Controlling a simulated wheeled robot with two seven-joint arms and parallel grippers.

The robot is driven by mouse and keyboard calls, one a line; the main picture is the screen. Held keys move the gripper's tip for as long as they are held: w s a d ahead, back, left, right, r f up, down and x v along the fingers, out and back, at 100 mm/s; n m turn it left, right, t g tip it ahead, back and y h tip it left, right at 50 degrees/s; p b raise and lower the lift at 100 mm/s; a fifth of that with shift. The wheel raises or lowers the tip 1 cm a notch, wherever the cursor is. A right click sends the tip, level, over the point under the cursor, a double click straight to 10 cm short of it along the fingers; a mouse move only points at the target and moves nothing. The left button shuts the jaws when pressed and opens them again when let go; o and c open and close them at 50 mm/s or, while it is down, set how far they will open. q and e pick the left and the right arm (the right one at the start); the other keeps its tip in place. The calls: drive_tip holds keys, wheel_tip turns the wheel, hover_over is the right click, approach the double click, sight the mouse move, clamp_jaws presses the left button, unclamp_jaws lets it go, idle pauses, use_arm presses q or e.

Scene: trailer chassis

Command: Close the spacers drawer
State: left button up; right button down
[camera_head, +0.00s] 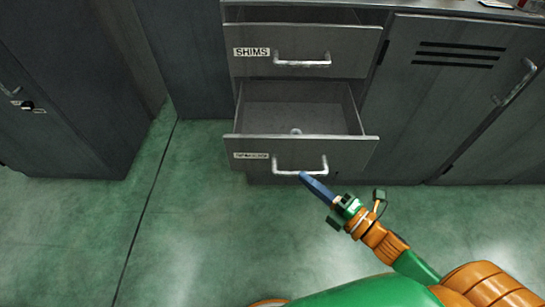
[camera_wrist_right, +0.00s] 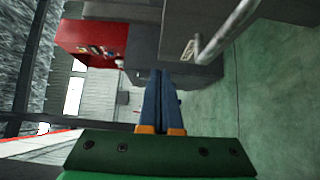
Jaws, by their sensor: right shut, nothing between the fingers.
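The lower drawer (camera_head: 320,152) is pulled far out of the grey cabinet. Its label (camera_head: 250,155) is too small to read surely, and a small pale ring-like piece (camera_head: 296,131) lies inside near the front. Its metal bar handle (camera_head: 325,163) is on the front, and a handle shows large in the right wrist view (camera_wrist_right: 225,35). My right gripper (camera_head: 304,176) is shut and empty, its blue fingertips overlapping the handle's lower edge in the head view; contact cannot be told. The fingers also show together in the right wrist view (camera_wrist_right: 161,75). My left gripper is out of view.
The SHIMS drawer (camera_head: 350,48) above is also partly open. A vented cabinet door (camera_head: 450,90) with a handle stands to the right, and a dark cabinet (camera_head: 70,90) at the left. The green floor (camera_head: 200,230) in front is clear.

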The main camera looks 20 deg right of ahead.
drive_tip(key=w+a, duration=0.1)
drive_tip(key=w, duration=0.2)
drive_tip(key=w+a+b, duration=0.1)
drive_tip(key=w, duration=0.6)
drive_tip(key=shift+w+a, duration=0.2)
drive_tip(key=shift+a, duration=0.2)
drive_tip(key=shift+w+d, duration=0.1)
drive_tip(key=shift+w, duration=0.3)
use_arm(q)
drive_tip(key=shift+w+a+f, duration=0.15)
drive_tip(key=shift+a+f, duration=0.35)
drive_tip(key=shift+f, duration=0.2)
